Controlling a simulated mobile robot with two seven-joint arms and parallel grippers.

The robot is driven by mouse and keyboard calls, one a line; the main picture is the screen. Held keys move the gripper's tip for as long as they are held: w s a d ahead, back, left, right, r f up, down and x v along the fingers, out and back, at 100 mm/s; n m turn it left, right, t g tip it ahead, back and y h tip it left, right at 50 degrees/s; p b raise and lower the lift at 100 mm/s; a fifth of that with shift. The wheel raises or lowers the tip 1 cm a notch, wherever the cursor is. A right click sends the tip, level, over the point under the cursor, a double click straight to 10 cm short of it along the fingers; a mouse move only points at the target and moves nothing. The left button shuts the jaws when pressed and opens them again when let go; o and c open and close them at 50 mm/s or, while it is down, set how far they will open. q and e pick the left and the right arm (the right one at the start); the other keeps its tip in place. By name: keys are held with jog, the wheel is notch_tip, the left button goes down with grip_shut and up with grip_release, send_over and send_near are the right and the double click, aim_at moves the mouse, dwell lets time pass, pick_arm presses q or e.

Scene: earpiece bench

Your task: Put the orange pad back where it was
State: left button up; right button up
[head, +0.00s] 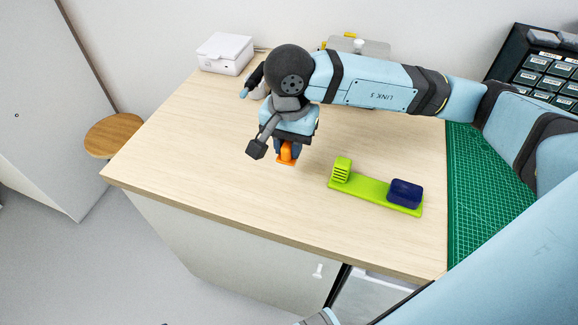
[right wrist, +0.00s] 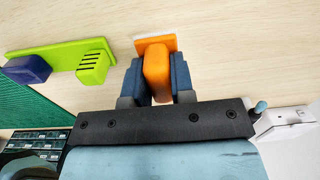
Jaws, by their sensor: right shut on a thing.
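The orange pad (head: 287,152) is under my right gripper (head: 287,146) in the head view, over the left-middle part of the bench. In the right wrist view the pad (right wrist: 157,70) is between the two dark fingers of the right gripper (right wrist: 157,85), which is shut on it. Its flat orange plate end points away from the gripper, close to the wood. I cannot tell whether the plate touches the bench. My left gripper is not in view.
A lime-green strip (head: 375,189) with a ribbed lime block (head: 342,170) and a dark blue block (head: 405,193) lies right of the pad. A green cutting mat (head: 480,190) covers the right side. A white box (head: 225,54) stands at the back left. The front-left wood is clear.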

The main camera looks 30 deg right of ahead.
aim_at(289, 178)
jog(key=shift+f, duration=3.5)
jog(key=shift+f, duration=0.2)
jog(key=o, duration=0.8)
notch_tip(289, 178, up, 12)
jog(key=shift+r, duration=0.2)
